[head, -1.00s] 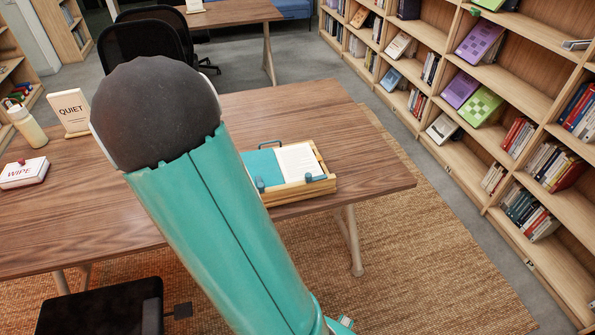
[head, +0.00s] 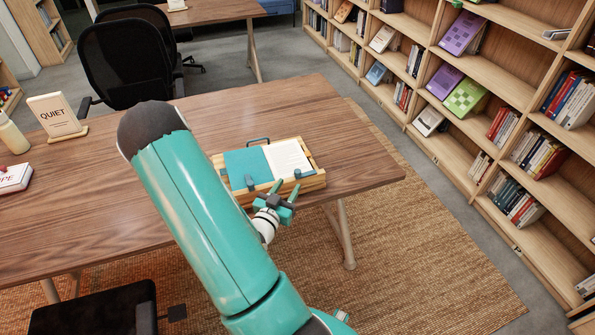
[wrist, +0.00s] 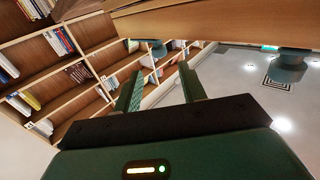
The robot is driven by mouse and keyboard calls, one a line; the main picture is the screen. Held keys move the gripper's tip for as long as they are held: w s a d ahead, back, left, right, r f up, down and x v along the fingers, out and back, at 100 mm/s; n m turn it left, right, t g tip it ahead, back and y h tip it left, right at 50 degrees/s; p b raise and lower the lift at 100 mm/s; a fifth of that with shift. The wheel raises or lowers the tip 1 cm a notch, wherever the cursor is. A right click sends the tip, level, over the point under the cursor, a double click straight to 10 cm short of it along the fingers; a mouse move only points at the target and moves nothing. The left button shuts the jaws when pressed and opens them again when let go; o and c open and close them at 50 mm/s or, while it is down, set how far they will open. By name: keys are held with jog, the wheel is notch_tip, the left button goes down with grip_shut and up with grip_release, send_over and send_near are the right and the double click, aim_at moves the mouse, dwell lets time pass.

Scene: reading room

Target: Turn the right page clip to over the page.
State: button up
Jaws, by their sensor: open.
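A wooden book stand (head: 312,184) on the table holds an open book with a teal left side (head: 246,166) and a white right page (head: 287,157). The right page clip (head: 298,174) is blue-grey, at the stand's front edge. It appears to lie along the rim, off the page. The left clip (head: 249,184) stands at the front edge by the teal side. My gripper (head: 283,198) is open and empty, just in front of the stand near the right clip. In the wrist view its fingers (wrist: 160,88) are apart below the stand's wooden edge (wrist: 215,22). Two clips show there, one large (wrist: 288,66).
A QUIET sign (head: 55,115), a bottle (head: 12,134) and a white-topped box (head: 14,178) stand on the table's left. The tabletop (head: 355,160) right of the stand is clear. A black chair (head: 100,312) is in front, and bookshelves (head: 480,120) stand to the right.

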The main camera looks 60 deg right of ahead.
aim_at(296, 173)
jog(key=d, duration=0.8)
jog(key=shift+w+d, duration=0.1)
grip_shut()
